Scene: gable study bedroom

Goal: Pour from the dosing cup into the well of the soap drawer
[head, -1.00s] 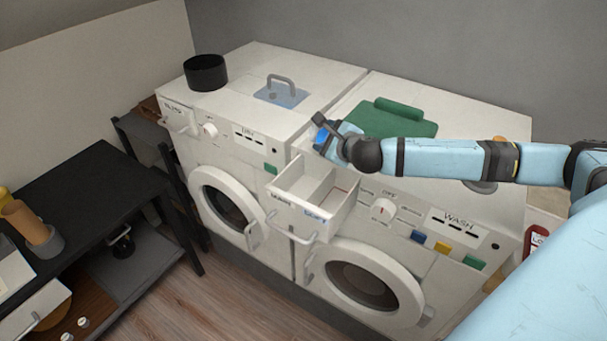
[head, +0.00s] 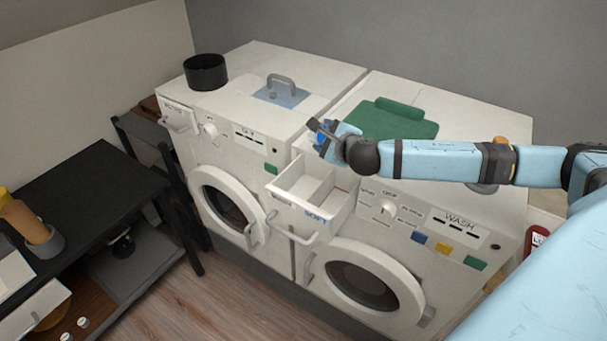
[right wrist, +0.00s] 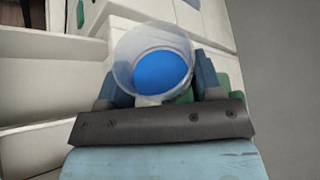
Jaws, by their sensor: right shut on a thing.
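My right gripper (head: 325,132) is shut on the dosing cup, above and just behind the open soap drawer. In the right wrist view the cup (right wrist: 122,72) is clear and round, with blue liquid (right wrist: 160,74) inside. Only a small blue patch of it (head: 321,138) shows in the head view. The white soap drawer (head: 291,206) is pulled out of the washer and split into compartments by a divider; its front reads SOFT at the right. Part of it also shows at left in the right wrist view (right wrist: 82,48). No stream of liquid is visible. My left gripper is out of view.
The washer (head: 480,205) stands right of the dryer (head: 235,125). A green folded cloth (head: 390,122) lies on the washer behind my right arm. A black pot (head: 206,73) and a blue panel with a grey handle (head: 281,93) are on the dryer. A black table (head: 80,190) stands left.

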